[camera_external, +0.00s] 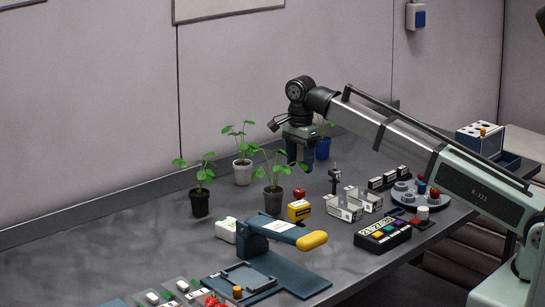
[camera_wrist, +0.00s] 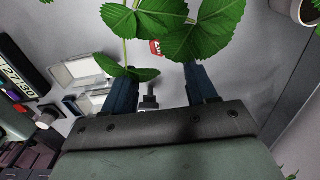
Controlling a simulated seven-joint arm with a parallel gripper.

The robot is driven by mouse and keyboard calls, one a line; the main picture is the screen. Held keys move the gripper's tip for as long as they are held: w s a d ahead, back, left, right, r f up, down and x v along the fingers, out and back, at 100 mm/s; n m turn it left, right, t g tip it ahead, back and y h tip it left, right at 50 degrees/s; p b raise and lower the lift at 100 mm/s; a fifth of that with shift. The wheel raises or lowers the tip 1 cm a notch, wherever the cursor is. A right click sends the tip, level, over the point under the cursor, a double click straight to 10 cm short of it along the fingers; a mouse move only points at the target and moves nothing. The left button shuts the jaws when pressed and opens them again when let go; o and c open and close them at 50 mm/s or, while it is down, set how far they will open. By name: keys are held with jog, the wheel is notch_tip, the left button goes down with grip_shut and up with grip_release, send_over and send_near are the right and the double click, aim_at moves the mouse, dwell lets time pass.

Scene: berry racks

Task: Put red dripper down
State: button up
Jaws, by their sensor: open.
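My gripper (camera_external: 300,155) is open above the back of the bench, near the potted plants. In the wrist view its two dark blue fingers (camera_wrist: 160,85) are apart with nothing held between them. Small red pieces show in several places: a round one (camera_external: 299,193) by the yellow box, one (camera_external: 435,192) on the round grey tray (camera_external: 405,200), and one (camera_external: 213,302) at the front edge. I cannot tell which is the red dripper. In the wrist view a red piece with white marks (camera_wrist: 155,47) shows beyond the fingers, partly hidden by leaves.
Potted plants stand close around my gripper, in a black pot (camera_external: 200,203), a white pot (camera_external: 243,172), a grey pot (camera_external: 273,201) and a blue pot (camera_external: 322,149). A blue press with a yellow handle (camera_external: 312,241) stands in front. The bench's left side is clear.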

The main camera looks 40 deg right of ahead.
jog(key=shift+r, duration=2.2)
